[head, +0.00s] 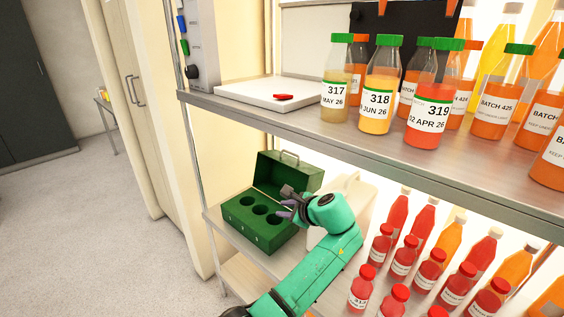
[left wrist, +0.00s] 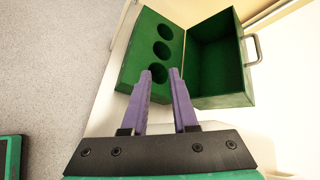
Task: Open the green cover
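The green box (head: 262,236) stands on the lower shelf. Its top has three round holes. The green cover (head: 305,174) is raised at the back of the box and stands open, its hollow inside showing. A grey handle (head: 290,157) is on the cover. In the left wrist view the cover (left wrist: 217,62) lies open to the right of the holed top (left wrist: 140,50), with the handle (left wrist: 254,47) at its far right. My left gripper (head: 283,203) is in front of the cover, over the right part of the box. Its purple fingers (left wrist: 160,74) are apart with nothing between them. My right gripper is not in view.
A whitish container (head: 352,191) stands right of the box, beside my left arm. Several red-capped bottles (head: 380,245) fill the lower shelf further right. The upper shelf (head: 290,119) overhangs the box and holds bottles with green caps (head: 378,95) and a white scale (head: 262,92).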

